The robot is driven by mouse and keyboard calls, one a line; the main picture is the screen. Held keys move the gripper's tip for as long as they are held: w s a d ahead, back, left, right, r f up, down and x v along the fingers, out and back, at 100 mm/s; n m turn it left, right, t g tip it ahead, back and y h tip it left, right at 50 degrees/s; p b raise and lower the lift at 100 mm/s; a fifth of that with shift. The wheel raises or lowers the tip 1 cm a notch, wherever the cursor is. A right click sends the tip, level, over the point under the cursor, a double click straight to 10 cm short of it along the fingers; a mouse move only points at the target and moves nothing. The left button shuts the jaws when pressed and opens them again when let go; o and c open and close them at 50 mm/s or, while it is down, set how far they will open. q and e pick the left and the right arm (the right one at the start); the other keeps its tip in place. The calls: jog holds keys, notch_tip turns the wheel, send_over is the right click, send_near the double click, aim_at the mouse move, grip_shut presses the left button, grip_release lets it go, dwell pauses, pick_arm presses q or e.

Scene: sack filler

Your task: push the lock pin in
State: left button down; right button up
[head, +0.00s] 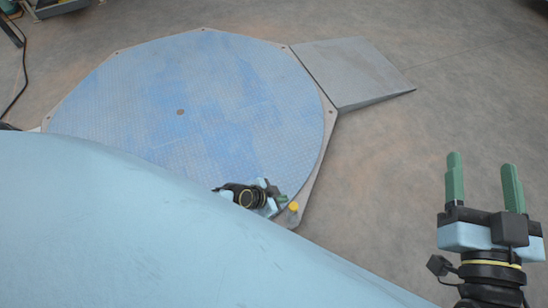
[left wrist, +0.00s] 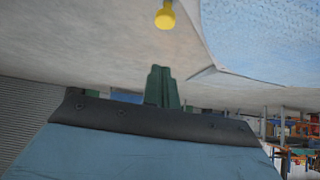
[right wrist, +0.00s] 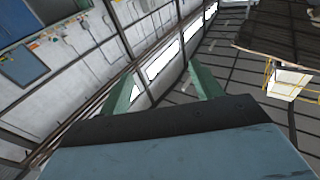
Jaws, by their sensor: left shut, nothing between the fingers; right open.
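The lock pin shows as a yellow knob (head: 293,206) at the rim of the blue round turntable (head: 180,85) in the head view. In the left wrist view the yellow knob (left wrist: 165,18) is at the top edge, with a short stem above it. My left gripper (head: 283,198) is shut and empty, close beside the knob. In the left wrist view its fingers (left wrist: 160,70) are together, with a visible gap in the picture between their tips and the knob. My right gripper (head: 483,165) is open and empty at the right, far from the pin.
A grey ramp (head: 355,72) adjoins the turntable's upper right edge. Bare concrete floor (head: 430,120) lies to the right. A dark cable (head: 20,85) hangs at the far left. A large light blue surface covers the lower left of the head view.

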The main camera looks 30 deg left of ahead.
pick_arm(q)
jog(key=shift+p+v, duration=0.9)
jog(key=shift+v, duration=0.9)
pick_arm(e)
notch_tip(320, 180, down, 8)
jog(key=s+d+g+h, duration=0.1)
jog(key=d+g+h, duration=0.1)
jog(key=g, duration=0.3)
jog(key=shift+s+g, duration=0.25)
jog(key=shift+g, duration=0.05)
pick_arm(q)
jog(key=shift+d, duration=0.1)
pick_arm(e)
jog(key=shift+f, duration=0.1)
